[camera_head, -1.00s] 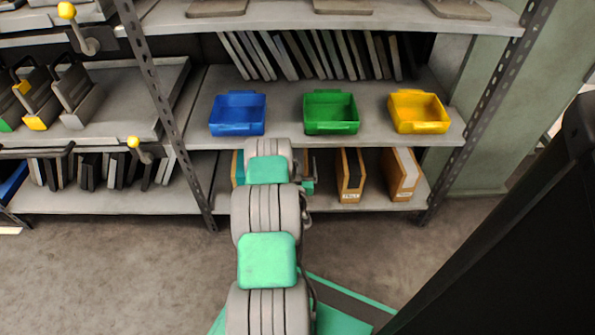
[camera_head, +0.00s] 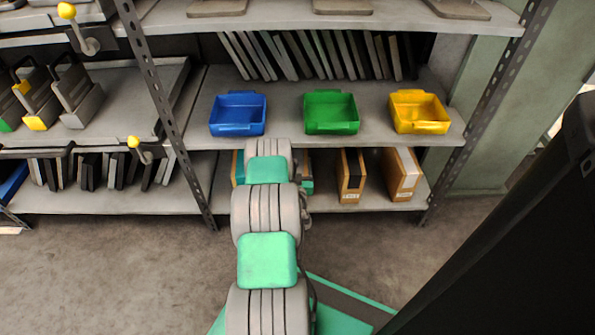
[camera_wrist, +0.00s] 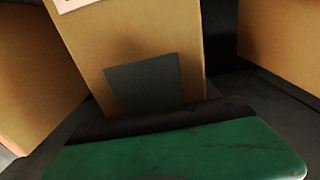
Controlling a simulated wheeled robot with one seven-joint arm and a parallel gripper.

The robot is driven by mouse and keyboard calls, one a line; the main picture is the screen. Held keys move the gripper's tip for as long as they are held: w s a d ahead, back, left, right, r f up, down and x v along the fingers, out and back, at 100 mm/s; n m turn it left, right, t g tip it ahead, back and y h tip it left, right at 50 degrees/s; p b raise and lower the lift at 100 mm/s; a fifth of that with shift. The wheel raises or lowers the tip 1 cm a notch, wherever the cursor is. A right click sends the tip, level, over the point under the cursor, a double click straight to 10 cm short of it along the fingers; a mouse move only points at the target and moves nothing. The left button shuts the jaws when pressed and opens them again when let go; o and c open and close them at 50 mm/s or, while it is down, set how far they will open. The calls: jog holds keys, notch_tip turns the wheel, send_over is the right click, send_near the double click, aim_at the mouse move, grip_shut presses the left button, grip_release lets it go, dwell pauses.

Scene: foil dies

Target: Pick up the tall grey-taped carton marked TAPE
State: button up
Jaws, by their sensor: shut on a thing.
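In the wrist view, a brown carton (camera_wrist: 150,45) with a dark grey tape patch on its face and a corner of a white label at the top stands in the middle. My gripper (camera_wrist: 165,122), a green finger with a black pad, lies across the carton's lower front, shut on it. The other finger is not visible. The carton's top and the TAPE marking are out of view. In the head view my arm hides most of the gripper and this carton on the lower shelf.
On the lower shelf (camera_head: 330,206), a black-taped carton (camera_head: 351,176) and a white-taped carton (camera_head: 402,174) stand to the right. Other cartons flank the held one in the wrist view (camera_wrist: 35,75). Blue (camera_head: 238,114), green (camera_head: 331,113) and yellow (camera_head: 419,112) bins sit on the shelf above.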

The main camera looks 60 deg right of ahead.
grip_shut()
jog(key=shift+d+r, duration=0.1)
